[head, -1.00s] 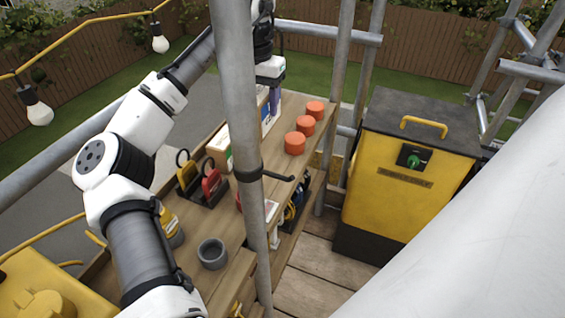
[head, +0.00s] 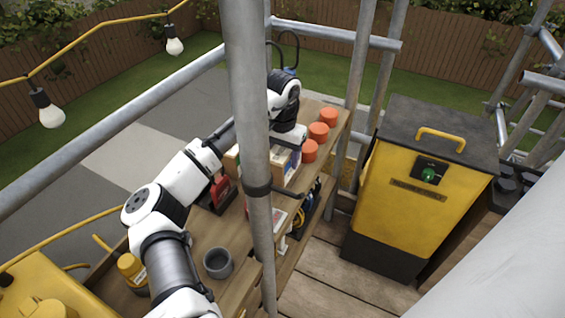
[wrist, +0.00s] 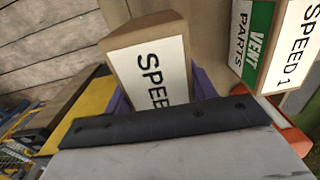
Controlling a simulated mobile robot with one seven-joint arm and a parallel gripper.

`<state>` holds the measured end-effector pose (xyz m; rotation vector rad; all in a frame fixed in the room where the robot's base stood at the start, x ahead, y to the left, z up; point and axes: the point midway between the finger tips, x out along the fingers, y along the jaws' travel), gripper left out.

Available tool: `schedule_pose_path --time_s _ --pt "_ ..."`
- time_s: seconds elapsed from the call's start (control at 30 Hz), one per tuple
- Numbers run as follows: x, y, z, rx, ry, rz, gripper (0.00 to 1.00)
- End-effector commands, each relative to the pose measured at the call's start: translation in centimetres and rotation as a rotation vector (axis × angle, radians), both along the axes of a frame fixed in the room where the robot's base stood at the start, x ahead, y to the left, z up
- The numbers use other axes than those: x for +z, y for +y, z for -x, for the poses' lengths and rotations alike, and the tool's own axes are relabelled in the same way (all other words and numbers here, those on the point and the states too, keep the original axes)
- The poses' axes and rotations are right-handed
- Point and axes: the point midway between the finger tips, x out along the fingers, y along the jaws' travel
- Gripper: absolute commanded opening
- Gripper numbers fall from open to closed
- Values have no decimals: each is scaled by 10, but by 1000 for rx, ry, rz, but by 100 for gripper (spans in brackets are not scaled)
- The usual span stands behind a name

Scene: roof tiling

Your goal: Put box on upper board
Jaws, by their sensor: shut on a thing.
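A cardboard box with a white label reading "SPEE…" (wrist: 150,65) sits between the purple fingers of my gripper (wrist: 160,95) in the wrist view. My gripper is shut on this box, and the black-edged gripper body hides its lower part. In the head view my gripper (head: 290,150) is over the far part of the wooden upper board (head: 240,232), behind the scaffold pole. The box there is partly hidden by my gripper and the pole, so I cannot tell whether it touches the board. A second box, marked "VENT PARTS" and "SPEED 1" (wrist: 262,45), stands close to the right in the wrist view.
Several orange round pieces (head: 318,131) lie along the board's far right. A grey cup (head: 218,263) and a red-handled tool (head: 219,190) stand nearer. A vertical scaffold pole (head: 250,110) crosses in front. A yellow cabinet (head: 405,215) stands right, with plank floor between.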

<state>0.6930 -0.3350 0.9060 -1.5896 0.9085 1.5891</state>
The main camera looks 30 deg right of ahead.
Motion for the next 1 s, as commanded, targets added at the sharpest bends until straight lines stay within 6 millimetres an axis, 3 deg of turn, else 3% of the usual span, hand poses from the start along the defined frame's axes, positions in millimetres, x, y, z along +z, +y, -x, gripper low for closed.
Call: schedule_pose_path --time_s 0.2,0.63,0.67,0.8,1.0 --pt "-28 1 0 1 1 0 12" --pt "-35 0 0 0 1 1 12" --pt "-36 0 0 0 1 0 59" --pt "-35 0 0 0 1 -1 77" --pt "-35 0 0 0 2 -1 78"
